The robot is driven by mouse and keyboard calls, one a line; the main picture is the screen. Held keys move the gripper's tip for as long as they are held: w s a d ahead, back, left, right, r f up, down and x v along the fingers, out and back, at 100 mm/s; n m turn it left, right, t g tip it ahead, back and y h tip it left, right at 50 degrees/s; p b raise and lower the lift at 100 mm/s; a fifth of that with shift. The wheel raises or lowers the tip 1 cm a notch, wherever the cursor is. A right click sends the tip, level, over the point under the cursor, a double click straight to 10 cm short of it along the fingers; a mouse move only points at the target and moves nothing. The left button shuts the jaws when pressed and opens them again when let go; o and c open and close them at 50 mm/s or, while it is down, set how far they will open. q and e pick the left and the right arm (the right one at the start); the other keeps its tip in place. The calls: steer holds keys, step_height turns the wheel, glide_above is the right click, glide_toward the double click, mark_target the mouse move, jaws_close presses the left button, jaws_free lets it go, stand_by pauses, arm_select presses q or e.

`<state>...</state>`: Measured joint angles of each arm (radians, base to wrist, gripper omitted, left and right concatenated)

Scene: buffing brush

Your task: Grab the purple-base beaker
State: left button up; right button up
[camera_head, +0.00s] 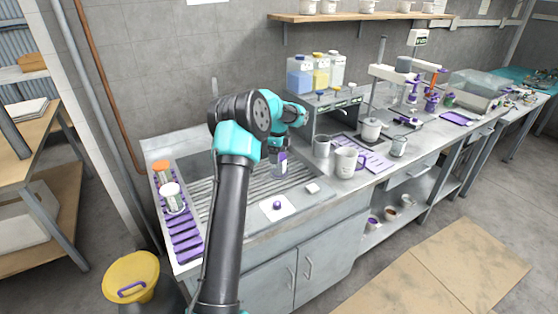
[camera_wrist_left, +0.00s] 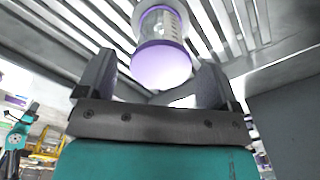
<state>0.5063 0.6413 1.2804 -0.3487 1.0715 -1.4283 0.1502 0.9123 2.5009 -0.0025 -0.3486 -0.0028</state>
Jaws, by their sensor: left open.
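The purple-base beaker (camera_wrist_left: 162,60) shows in the left wrist view as a clear cylinder with a purple disc end facing my camera. It is in front of the ridged drainboard, beyond and between the fingertips of my left gripper (camera_wrist_left: 155,82). The fingers are apart, and I see no clear contact. In the head view my left gripper (camera_head: 279,150) points down over the drainboard (camera_head: 235,190), beside a small purple-marked vessel (camera_head: 283,163), partly hidden by the gripper. My right gripper is not in view.
A purple rack (camera_head: 186,240) with two jars (camera_head: 172,197) is at the left edge. A white mug (camera_head: 347,162) and a grey cup (camera_head: 322,147) stand to the right. A white tile (camera_head: 270,213) with a purple knob lies in front. A grey box (camera_head: 335,115) with bottles is behind.

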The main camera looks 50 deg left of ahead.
arm_select(q)
steer(key=shift+f, duration=0.1)
steer(key=shift+f, duration=2.5)
steer(key=shift+c, duration=0.4)
steer(key=c, duration=0.9)
steer(key=shift+r, duration=0.15)
step_height(320, 180, up, 10)
steer(key=shift+f, duration=0.1)
